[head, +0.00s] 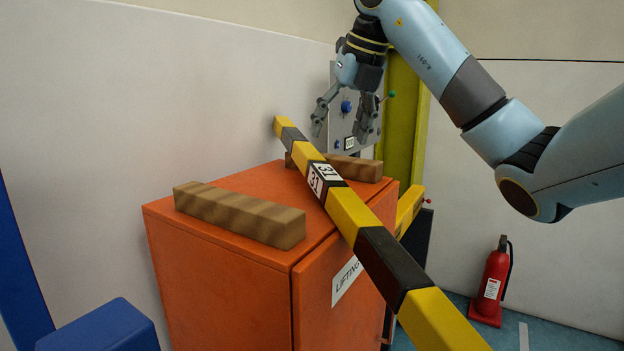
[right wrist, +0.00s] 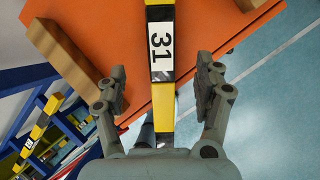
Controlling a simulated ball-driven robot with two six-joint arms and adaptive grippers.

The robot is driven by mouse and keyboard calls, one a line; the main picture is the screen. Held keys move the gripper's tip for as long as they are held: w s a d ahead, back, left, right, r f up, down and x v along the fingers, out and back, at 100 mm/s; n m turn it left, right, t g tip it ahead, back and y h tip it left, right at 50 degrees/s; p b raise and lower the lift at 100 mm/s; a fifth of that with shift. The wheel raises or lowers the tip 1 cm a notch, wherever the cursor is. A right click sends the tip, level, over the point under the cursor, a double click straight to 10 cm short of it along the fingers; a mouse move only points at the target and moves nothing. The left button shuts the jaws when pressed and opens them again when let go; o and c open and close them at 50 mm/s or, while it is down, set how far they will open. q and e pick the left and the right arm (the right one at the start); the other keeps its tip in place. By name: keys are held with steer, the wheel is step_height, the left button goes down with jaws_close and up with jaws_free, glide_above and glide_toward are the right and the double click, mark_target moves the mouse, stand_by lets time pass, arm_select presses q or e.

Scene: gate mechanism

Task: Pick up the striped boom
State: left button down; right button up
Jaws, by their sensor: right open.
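The striped boom (head: 350,213) is a long square bar in yellow and black with a white 31 label. It lies slanted across the top of the orange cabinet (head: 220,290), and its near end runs out over the front edge. In the right wrist view the boom (right wrist: 163,95) runs between the two fingers. My right gripper (head: 341,123) is open and empty, pointing down above the boom's far part. In the right wrist view the gripper (right wrist: 161,85) has its fingers either side of the bar, apart from it. My left gripper is not in view.
Wooden blocks lie on the cabinet, one at the left (head: 240,215) and one at the back (head: 355,167), which the boom crosses. A grey control panel (head: 343,110) and yellow post (head: 403,110) stand behind. A fire extinguisher (head: 490,285) stands at right.

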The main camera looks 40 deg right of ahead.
mark_target(327, 171)
steer(key=x, duration=0.1)
steer(key=b+x, duration=0.1)
steer(key=x, duration=0.1)
steer(key=b+x, duration=0.1)
steer(key=shift+s+f, duration=0.2)
steer(key=shift+f, duration=0.1)
steer(key=p+x, duration=0.2)
steer(key=x, duration=0.3)
steer(key=shift+f, duration=0.2)
steer(key=shift+w+f, duration=0.1)
steer(key=shift+f, duration=0.15)
steer(key=c, duration=1.3)
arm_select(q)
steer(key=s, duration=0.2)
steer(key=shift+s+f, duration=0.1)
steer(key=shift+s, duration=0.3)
arm_select(e)
steer(key=shift+r, duration=0.1)
jaws_close()
